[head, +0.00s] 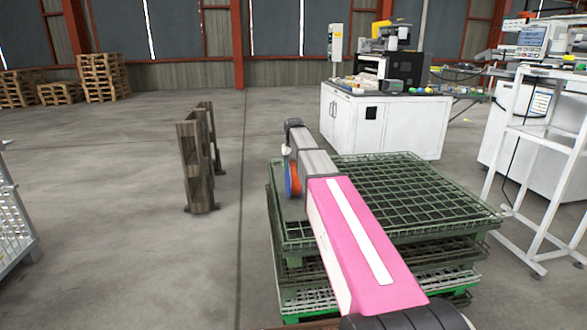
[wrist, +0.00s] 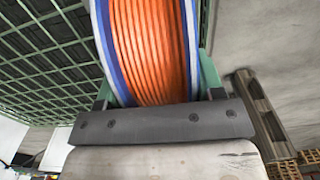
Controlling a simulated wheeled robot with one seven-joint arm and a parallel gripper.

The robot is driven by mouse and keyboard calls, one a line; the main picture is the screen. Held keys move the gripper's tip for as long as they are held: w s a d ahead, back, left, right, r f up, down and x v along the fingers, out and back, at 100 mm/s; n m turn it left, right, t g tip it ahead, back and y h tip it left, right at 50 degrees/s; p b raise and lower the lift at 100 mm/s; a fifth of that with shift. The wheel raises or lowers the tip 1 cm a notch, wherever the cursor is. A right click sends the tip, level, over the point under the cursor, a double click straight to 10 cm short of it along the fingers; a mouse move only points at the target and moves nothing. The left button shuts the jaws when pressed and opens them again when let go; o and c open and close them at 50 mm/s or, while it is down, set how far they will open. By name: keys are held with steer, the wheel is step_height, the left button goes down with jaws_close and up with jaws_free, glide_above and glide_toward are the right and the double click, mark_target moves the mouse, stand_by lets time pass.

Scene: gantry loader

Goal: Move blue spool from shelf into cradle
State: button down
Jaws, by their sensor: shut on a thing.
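The blue spool (wrist: 103,40) has blue and white rims and is wound with orange line. It fills the top middle of the wrist view, upright between the greenish fingers of my gripper (wrist: 160,100), which is shut on it. In the head view, the spool (head: 293,181) shows as a blue and orange edge beside the far end of my arm, off the floor near the left side of a stack of green mesh pallets. My arm hides part of it, and the fingers are hidden there. I cannot make out the cradle or say which thing is the shelf.
The green mesh pallet stack (head: 440,207) stands below and right of my arm. A wooden barrier (head: 197,165) stands to the left. A white cabinet bench (head: 400,125) is behind, and a white frame (head: 545,133) is at right. The left floor is mostly clear.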

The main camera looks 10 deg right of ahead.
steer(key=shift+f, duration=0.4)
steer(key=shift+c, duration=1.2)
jaws_free()
